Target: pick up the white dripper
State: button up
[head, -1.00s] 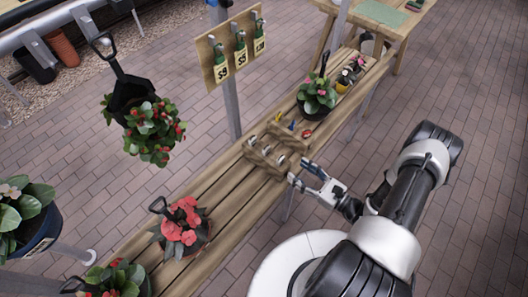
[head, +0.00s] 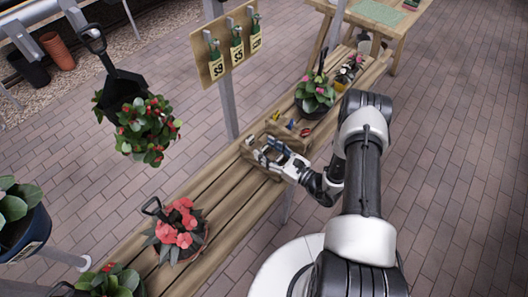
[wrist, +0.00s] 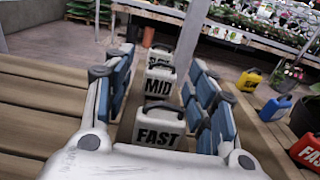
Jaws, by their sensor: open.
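Three white drippers stand in a row in the wrist view. The nearest is labelled FAST (wrist: 158,126), the middle one MID (wrist: 159,82), and the label of the farthest (wrist: 160,54) is partly hidden. My gripper (wrist: 166,84) is open, its blue-padded fingers to the left and right of the row. The FAST and MID drippers show between the fingers, and I cannot tell whether any touch. In the head view my gripper (head: 268,154) is over the wooden bench (head: 215,190) at the white drippers' tray, largely hiding them.
A potted plant (head: 316,93) stands farther along the bench, and a coral-flowered plant (head: 178,233) nearer. A price board (head: 234,45) rises behind.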

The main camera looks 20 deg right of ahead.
jog(key=shift+c, duration=0.4)
jog(key=c, duration=0.8)
jog(key=shift+o, duration=0.2)
jog(key=shift+r, duration=0.1)
